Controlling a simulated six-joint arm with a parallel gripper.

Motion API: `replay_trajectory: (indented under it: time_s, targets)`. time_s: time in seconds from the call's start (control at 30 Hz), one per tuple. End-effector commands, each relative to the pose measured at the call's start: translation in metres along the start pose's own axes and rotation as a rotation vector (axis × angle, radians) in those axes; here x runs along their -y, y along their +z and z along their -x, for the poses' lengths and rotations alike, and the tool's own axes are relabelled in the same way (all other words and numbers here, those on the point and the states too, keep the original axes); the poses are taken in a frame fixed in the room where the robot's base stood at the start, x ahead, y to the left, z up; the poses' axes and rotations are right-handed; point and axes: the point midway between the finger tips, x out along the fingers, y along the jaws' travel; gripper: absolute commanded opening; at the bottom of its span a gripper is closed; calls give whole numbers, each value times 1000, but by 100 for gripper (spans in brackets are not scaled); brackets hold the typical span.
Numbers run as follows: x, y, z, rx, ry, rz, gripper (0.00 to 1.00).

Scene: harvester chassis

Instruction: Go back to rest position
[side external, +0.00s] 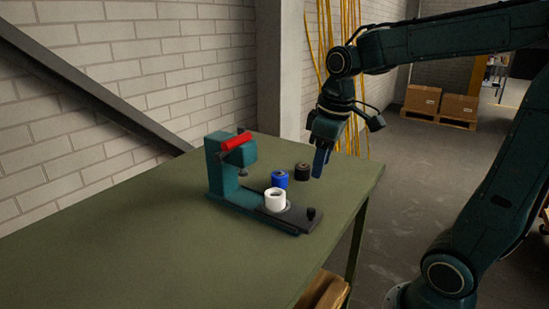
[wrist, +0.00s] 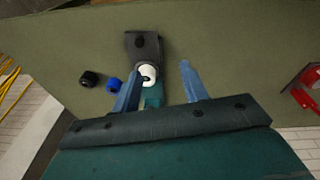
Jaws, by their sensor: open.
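My gripper (side external: 321,162) hangs above the right end of the green table in the side view, with its blue fingers pointing down. In the wrist view its two fingers (wrist: 161,68) are apart with nothing held between them. A teal fixture (side external: 222,172) with a red handle (side external: 236,141) stands on the table. A white ring-shaped piece (side external: 275,199) sits upright on its dark base plate (side external: 298,216); the piece also shows in the wrist view (wrist: 148,70), partly behind the left finger. A blue piece (side external: 279,179) and a black piece (side external: 303,171) stand behind the fixture.
The green table (side external: 120,245) is bare on its left side. A brick wall (side external: 100,90) and a grey pillar (side external: 279,75) stand behind it. Cardboard boxes (side external: 440,103) on a pallet are far back. A red object (wrist: 305,88) shows at the wrist view's right edge.

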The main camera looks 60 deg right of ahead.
Motion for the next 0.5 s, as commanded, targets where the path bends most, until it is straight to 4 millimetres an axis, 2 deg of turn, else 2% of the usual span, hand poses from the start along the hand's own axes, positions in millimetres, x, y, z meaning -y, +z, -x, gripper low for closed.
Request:
replay_trajectory:
  time_s: [0.2, 0.5]
  targets:
    - [32, 25, 15, -101, 18, -48, 44]
    - [67, 62, 21, -236, 11, -122, 44]
